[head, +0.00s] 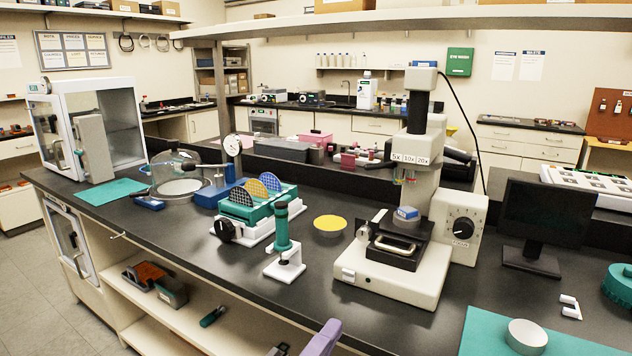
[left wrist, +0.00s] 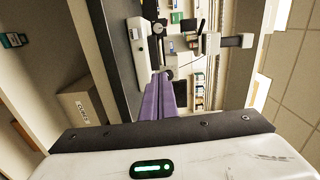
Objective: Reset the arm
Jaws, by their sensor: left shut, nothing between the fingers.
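My left gripper (head: 331,328) shows as a purple finger at the bottom edge of the head view, in front of the bench's front edge. In the left wrist view its purple fingers (left wrist: 163,80) are together with nothing between them. It is apart from everything on the bench. The white profiler (head: 398,278) with its focus knob stands on the bench to the right of and beyond the gripper. My right gripper is not in view.
The black bench (head: 230,255) carries a green-and-white wafer rack (head: 262,215), a small green-and-white stand (head: 284,250), a yellow disc (head: 330,224) and a dark monitor (head: 545,214). Below the bench top is an open shelf (head: 205,338) holding tools.

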